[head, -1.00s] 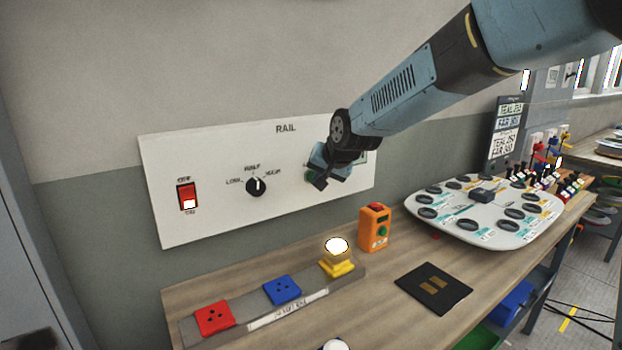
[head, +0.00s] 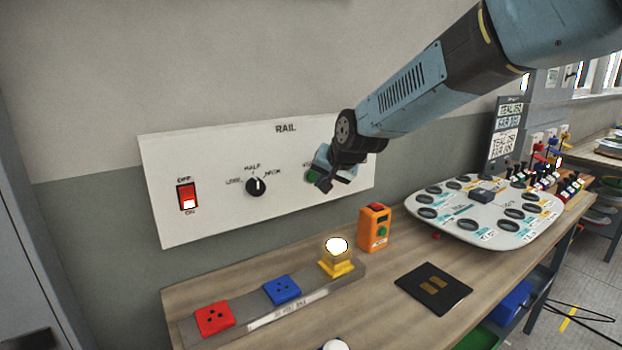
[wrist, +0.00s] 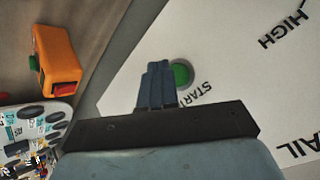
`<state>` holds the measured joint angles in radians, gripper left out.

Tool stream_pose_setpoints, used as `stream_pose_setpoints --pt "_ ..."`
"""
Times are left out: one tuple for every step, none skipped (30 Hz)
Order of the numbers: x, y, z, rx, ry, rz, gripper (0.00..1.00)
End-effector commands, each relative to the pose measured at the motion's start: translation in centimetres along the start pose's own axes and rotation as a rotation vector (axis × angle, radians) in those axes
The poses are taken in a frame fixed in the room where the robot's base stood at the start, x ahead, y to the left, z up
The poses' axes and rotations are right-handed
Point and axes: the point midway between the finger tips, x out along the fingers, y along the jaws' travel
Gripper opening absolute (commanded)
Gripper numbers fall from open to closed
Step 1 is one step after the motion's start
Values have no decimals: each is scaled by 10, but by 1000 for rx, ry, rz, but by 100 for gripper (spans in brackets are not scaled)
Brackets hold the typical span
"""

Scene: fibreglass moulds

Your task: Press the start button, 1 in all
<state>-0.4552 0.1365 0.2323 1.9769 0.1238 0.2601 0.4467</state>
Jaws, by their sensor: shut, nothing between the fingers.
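The start button is a round green button (wrist: 181,75) on the white RAIL panel (head: 215,220), with the word START beside it in the wrist view. In the head view the green button (head: 312,176) shows just left of my gripper (head: 325,183), partly covered by it. In the wrist view my gripper (wrist: 158,68) has its fingers together with nothing between them. The fingertips appear just beside the button and overlap its edge in the picture. Whether they touch the panel or button I cannot tell.
The panel also has a red rocker switch (head: 187,197) and a black knob (head: 256,186). Below, the bench (head: 380,310) holds an orange box with a green button (head: 374,229), a lit yellow lamp (head: 337,256), red and blue blocks, and a white tray (head: 480,232).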

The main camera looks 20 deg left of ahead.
Motion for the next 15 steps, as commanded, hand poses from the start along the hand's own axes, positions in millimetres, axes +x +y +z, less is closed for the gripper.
stream_pose_setpoints --pt "0 0 0 0 0 0 0" --pt "0 0 0 0 0 0 0" --pt "0 0 0 0 0 0 0" --pt "0 0 0 0 0 0 0" --pt "-1 1 1 0 0 0 0" --pt "-2 2 2 0 0 0 0" --pt "-4 3 2 0 0 0 0" --pt "-6 4 4 1 0 0 0" --pt "-8 6 5 1 0 0 0" --pt "-10 7 6 1 1 0 0" --pt "-12 8 8 1 1 0 0" --pt "-14 10 9 1 1 0 0" --pt "-15 11 10 1 1 0 0" --pt "-17 13 12 1 1 1 0" --pt "-19 15 14 1 1 1 0"
